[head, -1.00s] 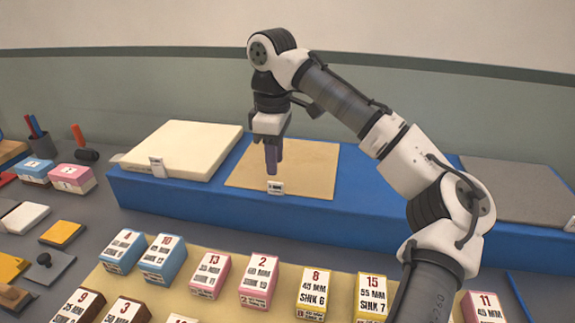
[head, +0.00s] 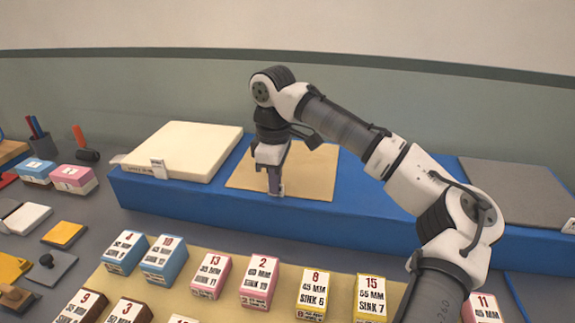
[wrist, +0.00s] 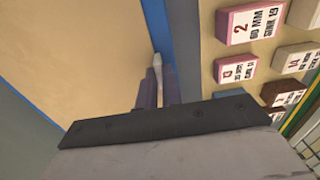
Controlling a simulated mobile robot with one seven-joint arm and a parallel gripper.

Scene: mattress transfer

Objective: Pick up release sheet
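The tan sheet, which I take for the release sheet (head: 308,172), lies flat on the blue platform (head: 190,201). In the wrist view the sheet (wrist: 75,60) fills the left half. A small pale tag (head: 281,190) stands at its front edge, partly hidden by my fingers. My gripper (head: 274,187) points down at this tag. In the wrist view the tag (wrist: 157,62) shows edge-on, in line with the narrow gap between my fingers (wrist: 160,90). Whether they press on it cannot be told.
A thick cream slab (head: 187,150) lies left of the sheet, and a grey sheet (head: 515,185) lies at the right. Several numbered blocks (head: 260,277) stand in front on a tan board. A pen cup (head: 42,146) stands at the far left.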

